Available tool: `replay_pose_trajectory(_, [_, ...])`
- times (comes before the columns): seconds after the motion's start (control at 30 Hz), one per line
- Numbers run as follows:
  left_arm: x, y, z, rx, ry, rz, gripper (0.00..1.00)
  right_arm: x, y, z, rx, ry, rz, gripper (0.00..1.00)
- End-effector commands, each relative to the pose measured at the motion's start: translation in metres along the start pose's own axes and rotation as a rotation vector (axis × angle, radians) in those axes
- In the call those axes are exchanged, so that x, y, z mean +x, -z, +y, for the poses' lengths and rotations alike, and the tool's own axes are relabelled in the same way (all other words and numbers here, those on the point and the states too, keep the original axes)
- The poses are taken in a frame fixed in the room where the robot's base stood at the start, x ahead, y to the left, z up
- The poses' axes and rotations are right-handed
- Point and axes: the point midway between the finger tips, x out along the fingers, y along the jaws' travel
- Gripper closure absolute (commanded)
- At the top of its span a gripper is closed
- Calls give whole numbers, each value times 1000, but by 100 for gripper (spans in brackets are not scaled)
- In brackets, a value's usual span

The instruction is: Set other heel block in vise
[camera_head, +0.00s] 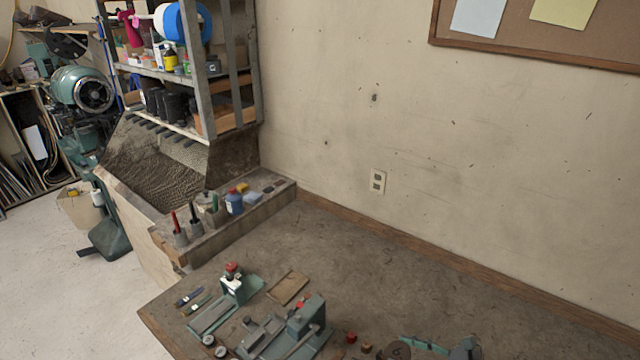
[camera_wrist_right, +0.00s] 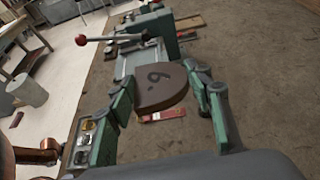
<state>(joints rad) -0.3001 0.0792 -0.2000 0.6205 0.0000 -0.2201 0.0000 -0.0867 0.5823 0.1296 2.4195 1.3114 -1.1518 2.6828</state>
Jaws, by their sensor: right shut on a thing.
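My right gripper (camera_wrist_right: 160,84) is shut on a brown, D-shaped heel block (camera_wrist_right: 162,94) in the right wrist view. The block's top face carries a dark mark like a 6 or 9. In the head view my right gripper (camera_head: 423,346) shows at the bottom edge, with the brown block (camera_head: 397,351) beside it, partly cut off. The grey-green vise (camera_head: 285,330) stands on the bench to the left of that gripper. It also shows in the right wrist view (camera_wrist_right: 145,60), beyond the held block, with a red-knobbed lever. The block is apart from the vise. My left gripper is not in view.
A smaller green fixture (camera_head: 232,287), a brown flat board (camera_head: 288,288) and dial gauges (camera_head: 208,340) lie around the vise. A red-marked strip (camera_wrist_right: 163,116) lies below the held block. The bench (camera_head: 440,270) is clear toward the wall.

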Motion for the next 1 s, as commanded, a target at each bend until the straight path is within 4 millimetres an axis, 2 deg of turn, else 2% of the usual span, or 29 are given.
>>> replay_pose_trajectory(0.43, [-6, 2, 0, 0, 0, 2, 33, -1, 6, 0, 21, 29, -3, 82])
replay_pose_trajectory(0.8, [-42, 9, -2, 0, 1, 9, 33, -17, 57, 5, 136, 285, -10, 82])
replay_pose_trajectory(1.0, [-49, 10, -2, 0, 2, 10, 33, -26, 72, 8, 154, 368, -2, 82])
